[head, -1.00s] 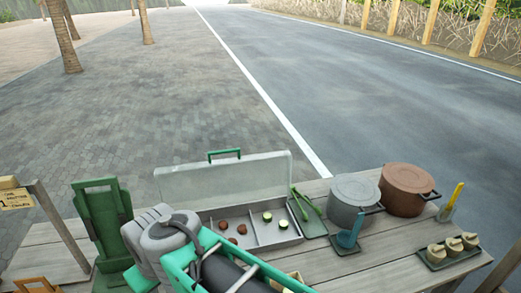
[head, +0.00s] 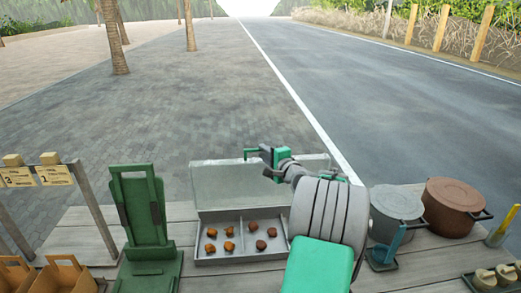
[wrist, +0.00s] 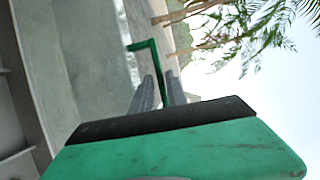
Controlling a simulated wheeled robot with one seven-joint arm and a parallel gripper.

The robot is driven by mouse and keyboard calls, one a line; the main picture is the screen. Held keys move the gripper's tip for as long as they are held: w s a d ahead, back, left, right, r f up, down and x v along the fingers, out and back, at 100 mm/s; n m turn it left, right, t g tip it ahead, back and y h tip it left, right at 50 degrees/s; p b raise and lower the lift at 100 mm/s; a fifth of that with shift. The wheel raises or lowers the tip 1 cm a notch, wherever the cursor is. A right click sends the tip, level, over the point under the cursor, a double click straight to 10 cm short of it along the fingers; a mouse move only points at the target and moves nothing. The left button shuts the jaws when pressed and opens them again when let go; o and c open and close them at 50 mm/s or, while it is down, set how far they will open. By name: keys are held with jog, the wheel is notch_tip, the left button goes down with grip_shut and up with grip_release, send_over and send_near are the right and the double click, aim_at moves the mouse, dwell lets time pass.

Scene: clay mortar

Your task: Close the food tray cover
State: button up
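The food tray (head: 222,258) is a grey divided box on the wooden table, with several brown food pieces in its visible compartments. Its right part is hidden by my arm. The clear grey cover (head: 222,186) stands raised along the tray's far side; its pale panel also shows in the wrist view (wrist: 85,55). The cover's green handle (head: 250,153) is on its top edge. My gripper (head: 266,163) is at this handle. In the wrist view, the two grey fingers of my gripper (wrist: 159,76) stand apart on either side of the green handle (wrist: 146,44). Contact is unclear.
A green stand (head: 140,210) is left of the tray. A grey pot (head: 396,205) and a brown pot (head: 452,205) stand to the right. Price signs (head: 54,175) and baskets (head: 68,275) are at far left. Open pavement lies beyond the table.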

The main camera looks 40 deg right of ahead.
jog(key=x, duration=0.2)
jog(key=shift+w+d, duration=0.1)
jog(key=shift+w, duration=0.3)
jog(key=shift+c, duration=0.6)
grip_shut()
dwell(0.5)
